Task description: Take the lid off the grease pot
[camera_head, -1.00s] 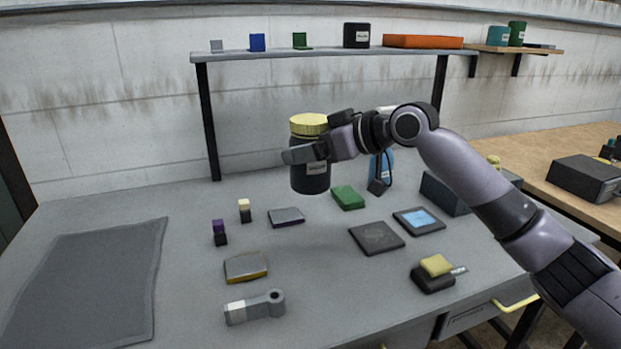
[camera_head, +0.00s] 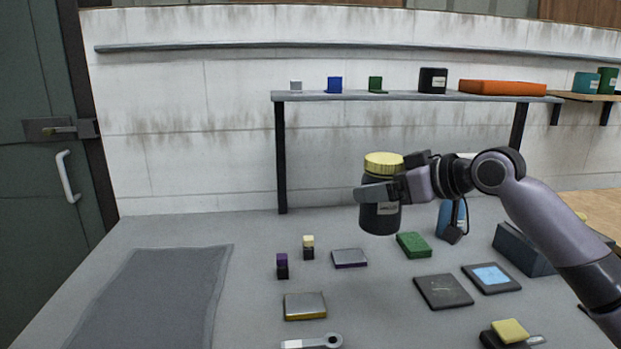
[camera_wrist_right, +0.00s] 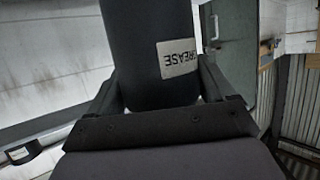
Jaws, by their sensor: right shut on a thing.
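The grease pot (camera_head: 380,215) is a dark jar with a white label, held upright above the bench in the head view. Its yellow lid (camera_head: 384,160) sits on top of it. My right gripper (camera_head: 382,190) is shut on the pot's body, below the lid. In the right wrist view the dark pot (camera_wrist_right: 140,45) stands between the fingers, with its label reading "GREASE"; the lid is out of that view. My left gripper is not in view.
The grey bench holds a green block (camera_head: 413,245), a blue bottle (camera_head: 449,218), a tablet (camera_head: 491,278) and several small blocks. A dark mat (camera_head: 150,300) lies at left. A shelf (camera_head: 330,96) stands behind. A green door (camera_head: 45,170) is at far left.

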